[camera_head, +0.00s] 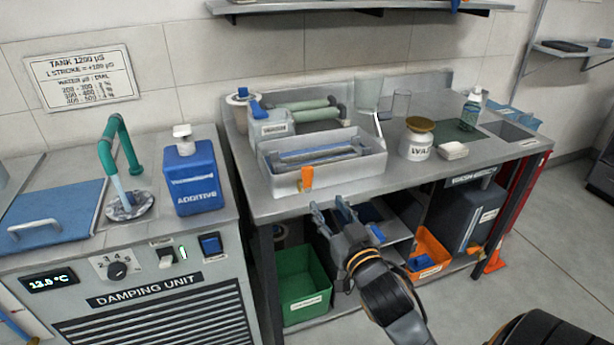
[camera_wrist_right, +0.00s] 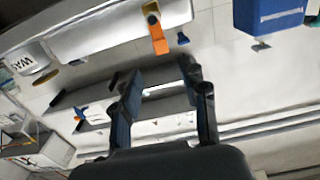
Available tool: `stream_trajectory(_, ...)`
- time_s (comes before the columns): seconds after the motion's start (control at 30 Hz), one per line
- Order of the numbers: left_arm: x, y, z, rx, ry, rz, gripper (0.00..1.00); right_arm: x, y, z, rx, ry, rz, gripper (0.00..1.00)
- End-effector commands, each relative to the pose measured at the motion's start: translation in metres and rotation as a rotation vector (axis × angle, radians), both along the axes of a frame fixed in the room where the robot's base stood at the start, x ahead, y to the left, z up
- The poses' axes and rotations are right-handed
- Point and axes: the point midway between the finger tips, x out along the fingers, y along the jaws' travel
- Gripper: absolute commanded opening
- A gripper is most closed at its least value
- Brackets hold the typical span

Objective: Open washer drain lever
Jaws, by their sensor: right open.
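The orange drain lever (camera_head: 307,178) hangs down on the front wall of the grey washer tray (camera_head: 372,165), near its left part. It also shows in the right wrist view (camera_wrist_right: 159,38), hanging from a round yellowish pivot on the pale washer body (camera_wrist_right: 110,32). My right gripper (camera_head: 328,207) is open and empty, below and slightly right of the lever in the head view. In the wrist view the lever lies beyond the open fingertips (camera_wrist_right: 157,75), roughly in line with the gap, apart from both fingers. My left gripper is out of view.
The washer stands at the table's front edge (camera_head: 262,212). A blue additive bottle (camera_head: 193,180) stands on the damping unit at left. A white wax jar (camera_head: 416,142) stands right of the washer. Below are a green crate (camera_head: 305,290) and an orange bin (camera_head: 432,245).

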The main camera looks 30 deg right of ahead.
Motion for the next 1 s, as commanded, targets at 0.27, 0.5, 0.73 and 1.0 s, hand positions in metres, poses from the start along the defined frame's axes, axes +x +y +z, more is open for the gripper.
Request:
stream_trajectory(0.27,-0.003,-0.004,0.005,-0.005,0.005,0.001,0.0,0.04,-0.01,0.006,-0.003,-0.009,0.0,0.43)
stream_trajectory(0.5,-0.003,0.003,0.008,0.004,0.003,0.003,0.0,0.09,-0.022,0.005,-0.002,-0.007,0.0,0.43)
stream_trajectory(0.73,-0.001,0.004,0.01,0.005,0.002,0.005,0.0,0.122,-0.029,0.004,-0.001,-0.007,0.0,0.43)
stream_trajectory(1.0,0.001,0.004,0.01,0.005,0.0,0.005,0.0,0.132,-0.031,0.002,-0.001,-0.005,0.001,0.43)
